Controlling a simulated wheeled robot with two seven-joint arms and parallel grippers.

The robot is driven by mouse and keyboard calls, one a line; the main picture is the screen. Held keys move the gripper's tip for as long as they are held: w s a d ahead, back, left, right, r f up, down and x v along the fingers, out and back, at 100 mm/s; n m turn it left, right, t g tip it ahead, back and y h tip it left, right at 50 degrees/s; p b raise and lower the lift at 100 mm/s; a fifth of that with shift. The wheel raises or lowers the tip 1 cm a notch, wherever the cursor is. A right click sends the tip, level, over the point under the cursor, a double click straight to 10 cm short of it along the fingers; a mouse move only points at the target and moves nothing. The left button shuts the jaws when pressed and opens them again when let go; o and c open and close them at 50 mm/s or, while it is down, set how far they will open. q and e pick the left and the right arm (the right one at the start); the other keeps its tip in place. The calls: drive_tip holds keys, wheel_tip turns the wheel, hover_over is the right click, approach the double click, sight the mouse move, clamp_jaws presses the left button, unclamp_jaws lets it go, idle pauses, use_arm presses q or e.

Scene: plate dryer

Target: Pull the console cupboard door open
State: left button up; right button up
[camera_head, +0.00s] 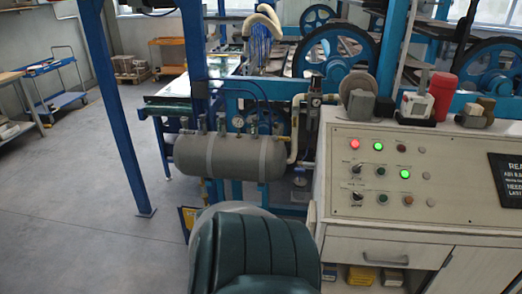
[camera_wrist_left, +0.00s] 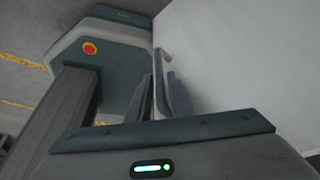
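The console (camera_head: 420,165) stands at the right in the head view, with a panel of lights and knobs. Below it is a drawer front with a bar handle (camera_head: 385,260). A pale cupboard door (camera_head: 475,272) is at the bottom right, cut off by the frame. In the left wrist view a pale flat panel (camera_wrist_left: 250,65), apparently the door, carries a thin metal handle (camera_wrist_left: 161,65). My left gripper (camera_wrist_left: 162,98) has its dark fingers on either side of this handle; whether they press on it is unclear. My right gripper is in neither view.
A grey tank (camera_head: 230,157) with gauges and a blue post (camera_head: 118,110) stand left of the console. A red canister (camera_head: 442,95) is on the console top.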

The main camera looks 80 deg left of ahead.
use_arm(q)
drive_tip(key=v, duration=1.7)
drive_tip(key=shift+p, duration=0.3)
drive_tip(key=shift+s+f, duration=0.1)
